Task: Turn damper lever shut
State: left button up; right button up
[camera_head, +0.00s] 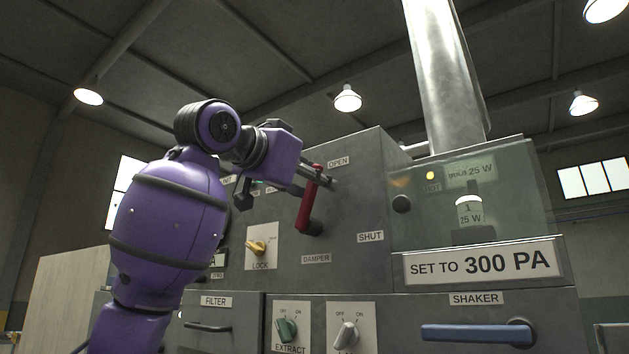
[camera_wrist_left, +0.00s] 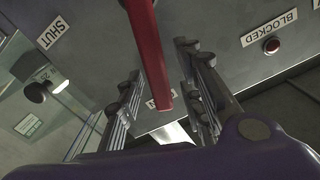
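The red damper lever (camera_head: 306,208) stands on the grey panel, tilted slightly right of upright, with its upper end below the OPEN label (camera_head: 338,161). The SHUT label (camera_head: 370,237) is lower right, and the DAMPER label (camera_head: 316,258) is beneath. My left gripper (camera_head: 322,179) is at the lever's upper end. In the left wrist view, the lever (camera_wrist_left: 149,50) runs between the two fingers of my left gripper (camera_wrist_left: 160,78). Gaps show on both sides, so the gripper is open around it, not clamped. My right gripper is out of view.
A yellow LOCK knob (camera_head: 257,247) is left of the lever. EXTRACT knob (camera_head: 286,330) and blue SHAKER handle (camera_head: 478,333) are below.

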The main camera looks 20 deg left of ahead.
pick_arm(q)
grip_shut()
jog(key=shift+d, duration=0.1)
dwell(0.4)
jog(key=d+m, duration=0.1)
jog(key=d+f+m, duration=0.1)
jog(key=m, duration=0.1)
jog(key=s+f+m, duration=0.1)
jog(key=m, duration=0.1)
jog(key=shift+d, duration=0.4)
jog(key=f+m, duration=0.1)
jog(key=d+f+m, duration=0.1)
jog(key=m, duration=0.1)
jog(key=f+m, duration=0.1)
jog(key=shift+s+d+m, duration=0.25)
jog(key=shift+d+m, duration=0.05)
jog(key=shift+s+d+f+m, duration=0.1)
jog(key=shift+d+f+m, duration=0.1)
jog(key=shift+f+m, duration=0.75)
jog(key=shift+d+f+m, duration=0.15)
jog(key=shift+f+m, duration=0.5)
jog(key=shift+m, duration=0.6)
